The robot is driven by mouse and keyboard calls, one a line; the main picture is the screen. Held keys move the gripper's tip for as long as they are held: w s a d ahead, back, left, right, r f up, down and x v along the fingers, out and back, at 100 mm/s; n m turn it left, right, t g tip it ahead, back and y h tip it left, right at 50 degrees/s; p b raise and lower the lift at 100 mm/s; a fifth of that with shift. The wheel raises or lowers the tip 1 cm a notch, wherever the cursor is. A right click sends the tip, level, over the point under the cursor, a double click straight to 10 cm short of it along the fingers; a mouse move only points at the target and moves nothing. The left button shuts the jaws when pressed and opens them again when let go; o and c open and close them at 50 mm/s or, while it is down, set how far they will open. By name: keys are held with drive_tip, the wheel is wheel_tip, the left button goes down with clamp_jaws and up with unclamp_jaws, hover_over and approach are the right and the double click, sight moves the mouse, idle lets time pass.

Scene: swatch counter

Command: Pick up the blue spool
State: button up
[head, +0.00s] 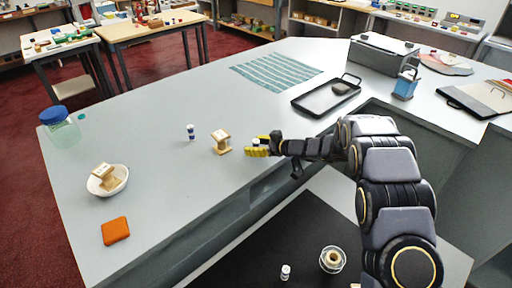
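My gripper (262,147), with yellow fingers, is low over the grey counter (160,190), right of the centre-left objects. A small pale thing (256,142) shows at its fingers; I cannot tell whether it is held or stands behind them. The finger gap is too small to read. A small white and dark-blue cylinder (190,132) stands upright on the counter, left of the gripper and apart from it. It is too small to tell for sure whether it is the blue spool. A tan wooden spool-like piece (221,142) stands tilted between that cylinder and my gripper.
A white bowl (122,187) holds another wooden piece. An orange square (115,231), a blue-lidded jar (63,131), a striped cloth (277,71) and a black tray (312,105) are on the counter. A small white cylinder (285,272) and a round dish (323,265) are on the lower dark surface.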

drive_tip(key=c, duration=0.4)
drive_tip(key=shift+r, duration=0.1)
drive_tip(key=shift+c, duration=0.2)
